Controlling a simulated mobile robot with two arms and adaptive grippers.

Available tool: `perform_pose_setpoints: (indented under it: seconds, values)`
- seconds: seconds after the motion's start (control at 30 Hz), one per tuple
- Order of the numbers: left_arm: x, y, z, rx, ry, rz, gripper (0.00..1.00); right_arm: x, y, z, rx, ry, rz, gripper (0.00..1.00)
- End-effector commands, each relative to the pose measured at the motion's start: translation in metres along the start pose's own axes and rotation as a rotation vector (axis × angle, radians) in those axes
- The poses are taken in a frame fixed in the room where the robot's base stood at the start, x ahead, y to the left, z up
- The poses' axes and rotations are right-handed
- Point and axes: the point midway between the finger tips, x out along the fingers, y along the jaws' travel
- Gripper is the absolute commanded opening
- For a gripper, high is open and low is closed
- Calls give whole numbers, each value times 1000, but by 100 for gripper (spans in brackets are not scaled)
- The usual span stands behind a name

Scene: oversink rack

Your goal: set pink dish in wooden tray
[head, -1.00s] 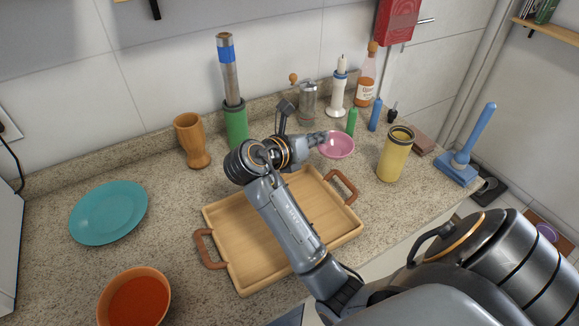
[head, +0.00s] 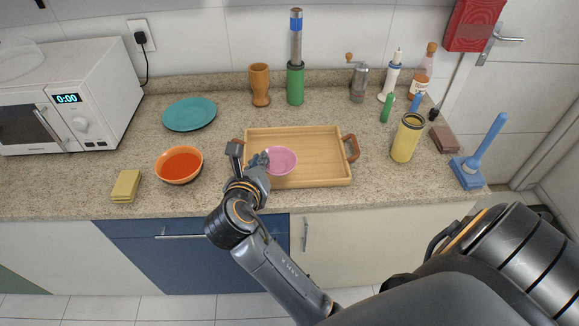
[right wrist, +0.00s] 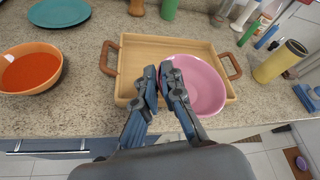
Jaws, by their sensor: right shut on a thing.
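The pink dish (head: 281,160) is a small shallow bowl over the left front part of the wooden tray (head: 325,150). My right gripper (head: 262,160) is shut on the dish's left rim. In the right wrist view the dish (right wrist: 200,85) shows upright at the fingertips (right wrist: 163,75), overlapping the tray's front edge. I cannot tell whether the dish touches the tray floor or is held above it. The tray lies flat with brown handles and is otherwise empty. My left gripper is not in view.
An orange bowl of red soup (head: 180,165) stands left of the tray, with a teal plate (head: 190,114) behind it. A yellow jar (head: 406,138) and a blue-handled tool (head: 480,155) stand right. A wooden cup (head: 260,85) and green holder (head: 295,84) stand behind. A microwave (head: 75,95) is far left.

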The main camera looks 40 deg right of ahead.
Motion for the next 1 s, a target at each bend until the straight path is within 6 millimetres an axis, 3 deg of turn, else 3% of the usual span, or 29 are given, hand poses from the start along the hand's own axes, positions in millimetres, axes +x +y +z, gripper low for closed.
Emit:
perform_pose_setpoints:
  seconds: [0.17,0.37,0.63,0.8,1.0]
  values:
    - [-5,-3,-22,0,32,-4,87,25,-4,-3,-4,-4,2,0]
    - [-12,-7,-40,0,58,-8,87,78,-12,-11,-4,-2,2,0]
    - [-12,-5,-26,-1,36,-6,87,137,-8,-41,-4,-1,4,0]
    - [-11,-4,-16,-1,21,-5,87,152,-6,-49,-1,-4,4,0]
    - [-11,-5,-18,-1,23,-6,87,166,3,-68,-3,1,7,0]
